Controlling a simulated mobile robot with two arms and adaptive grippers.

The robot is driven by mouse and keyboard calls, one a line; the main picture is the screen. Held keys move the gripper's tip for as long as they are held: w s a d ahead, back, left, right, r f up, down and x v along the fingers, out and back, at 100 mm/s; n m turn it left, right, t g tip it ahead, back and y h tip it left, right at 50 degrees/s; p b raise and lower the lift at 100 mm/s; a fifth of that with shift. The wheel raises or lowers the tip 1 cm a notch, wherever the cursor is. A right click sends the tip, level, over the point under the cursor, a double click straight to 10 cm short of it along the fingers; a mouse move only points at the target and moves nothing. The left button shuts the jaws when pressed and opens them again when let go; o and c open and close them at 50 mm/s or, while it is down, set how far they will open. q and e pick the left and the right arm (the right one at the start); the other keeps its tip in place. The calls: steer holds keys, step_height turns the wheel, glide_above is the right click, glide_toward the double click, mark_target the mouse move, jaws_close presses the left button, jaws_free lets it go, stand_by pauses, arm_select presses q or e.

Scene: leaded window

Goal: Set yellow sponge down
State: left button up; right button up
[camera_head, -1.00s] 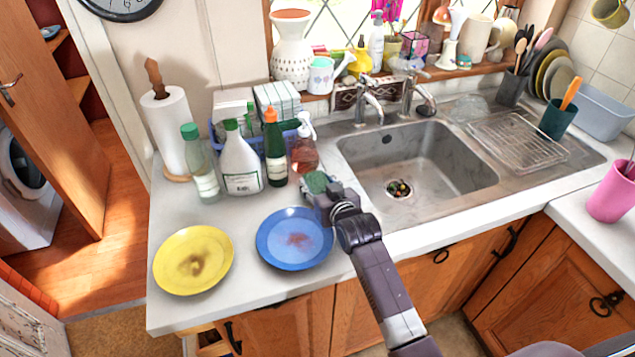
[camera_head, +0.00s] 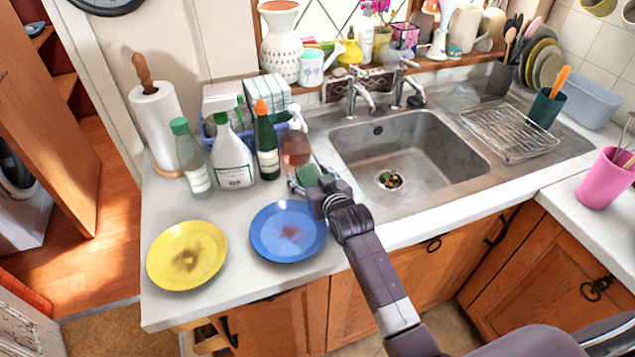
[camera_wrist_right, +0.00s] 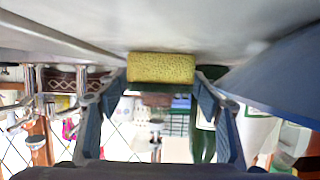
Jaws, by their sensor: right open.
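The yellow sponge (camera_wrist_right: 161,68) shows in the right wrist view, with a dark green side. In the head view its green top (camera_head: 306,175) shows on the counter, behind the blue plate and left of the sink. My right gripper (camera_head: 309,184) is around the sponge. In the right wrist view its fingers (camera_wrist_right: 160,80) stand apart, one on each side of the sponge. The sponge lies at the counter surface; contact with the fingers is hard to tell. My left gripper is not in view.
A blue plate (camera_head: 288,246) and a yellow plate (camera_head: 186,270), both stained, lie in front on the counter (camera_head: 237,205). Several bottles, including a white one (camera_head: 233,160), and a soap dispenser (camera_head: 296,148) stand behind. The sink (camera_head: 425,170) is to the right.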

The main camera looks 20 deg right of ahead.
steer(key=b+v, duration=0.1)
steer(key=v, duration=1.1)
steer(key=shift+d+r, duration=0.1)
steer(key=shift+r, duration=0.1)
